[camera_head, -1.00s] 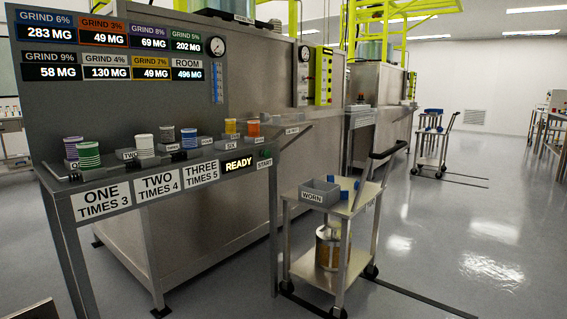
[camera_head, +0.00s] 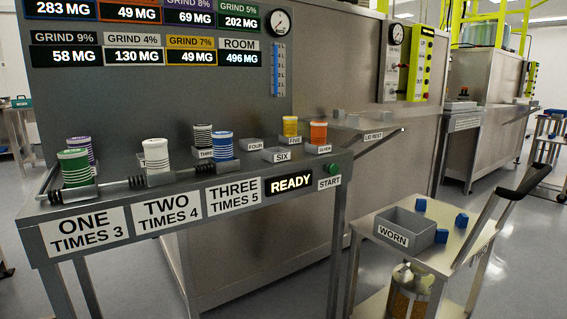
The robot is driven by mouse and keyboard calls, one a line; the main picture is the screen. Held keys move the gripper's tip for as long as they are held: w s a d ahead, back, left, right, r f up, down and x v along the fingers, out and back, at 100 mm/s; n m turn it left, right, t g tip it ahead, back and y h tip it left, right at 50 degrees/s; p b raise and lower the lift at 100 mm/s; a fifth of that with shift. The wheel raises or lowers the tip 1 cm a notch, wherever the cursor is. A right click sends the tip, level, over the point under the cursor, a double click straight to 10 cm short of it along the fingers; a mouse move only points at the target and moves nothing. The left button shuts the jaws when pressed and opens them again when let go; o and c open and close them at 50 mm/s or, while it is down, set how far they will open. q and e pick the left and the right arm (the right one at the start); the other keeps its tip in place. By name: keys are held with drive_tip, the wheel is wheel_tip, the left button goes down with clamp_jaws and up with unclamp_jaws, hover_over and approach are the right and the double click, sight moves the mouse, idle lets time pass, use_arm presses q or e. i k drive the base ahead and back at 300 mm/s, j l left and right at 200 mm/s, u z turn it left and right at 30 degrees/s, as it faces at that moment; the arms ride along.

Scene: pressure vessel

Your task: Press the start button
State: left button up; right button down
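The green start button (camera_head: 333,168) sits at the right front of the grey bench, just above the white START label (camera_head: 329,183). A display reading READY (camera_head: 290,183) is left of that label. Neither of my grippers shows in the head view. Nothing touches the button. On the bench (camera_head: 270,208) stand striped cylinders: a green one (camera_head: 75,168) and a purple one at the left, a white one (camera_head: 154,155), a black one (camera_head: 202,137), a blue one (camera_head: 222,146), a yellow one (camera_head: 290,127) and an orange one (camera_head: 318,134).
A trolley (camera_head: 375,222) with a grey WORN bin (camera_head: 408,228) and several blue blocks stands right of the bench. A large metal vessel housing (camera_head: 330,90) rises behind the bench. Open floor (camera_head: 513,255) lies at the right.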

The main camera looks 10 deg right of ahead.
sight(334, 169)
drive_tip(key=i+l+u, duration=0.5)
drive_tip(key=l, duration=0.2)
drive_tip(key=i+l+u, duration=0.15)
drive_tip(key=l+u, duration=0.15)
drive_tip(key=l, duration=0.1)
